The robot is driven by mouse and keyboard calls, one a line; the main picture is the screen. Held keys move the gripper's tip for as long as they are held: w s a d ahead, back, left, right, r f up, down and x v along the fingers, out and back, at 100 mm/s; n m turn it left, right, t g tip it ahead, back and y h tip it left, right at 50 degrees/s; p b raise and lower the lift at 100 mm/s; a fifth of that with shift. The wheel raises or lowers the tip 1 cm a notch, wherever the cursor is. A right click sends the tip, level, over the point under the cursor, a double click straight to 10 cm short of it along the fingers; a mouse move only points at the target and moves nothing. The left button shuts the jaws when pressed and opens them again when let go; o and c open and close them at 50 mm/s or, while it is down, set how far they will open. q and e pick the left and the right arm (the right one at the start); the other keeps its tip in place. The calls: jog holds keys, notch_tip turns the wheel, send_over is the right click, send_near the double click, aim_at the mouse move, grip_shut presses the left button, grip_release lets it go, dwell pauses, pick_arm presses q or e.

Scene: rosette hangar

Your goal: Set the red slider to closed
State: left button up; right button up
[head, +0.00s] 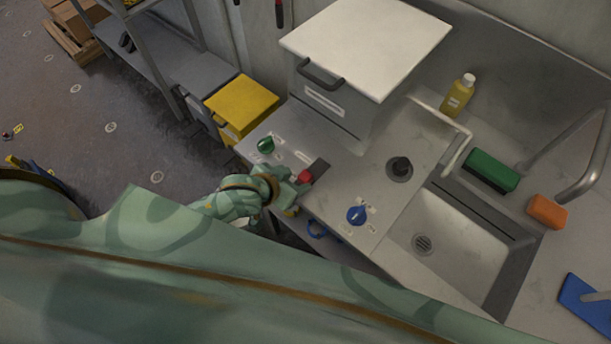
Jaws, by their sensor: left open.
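The red slider (304,177) is a small red block on the counter panel, at the near end of a dark track plate (319,167). My left gripper (291,184) reaches in from the left and sits right at the slider, its fingers close beside the red block. The jaws are open. The fingers partly cover the slider's near side, so I cannot tell whether they touch it. My right gripper does not show.
A green knob (266,145) and a blue knob (356,214) flank the slider. A grey box with a white lid (365,45) stands behind. A sink (446,246), a yellow bottle (458,94), a green brush (491,170) and an orange sponge (547,211) are to the right.

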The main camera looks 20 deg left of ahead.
aim_at(305, 176)
pick_arm(q)
jog(key=b+x, duration=0.1)
jog(key=x, duration=0.5)
jog(key=shift+w+d+f+b, duration=0.1)
jog(key=shift+w+f+b, duration=0.15)
jog(key=shift+b, duration=0.05)
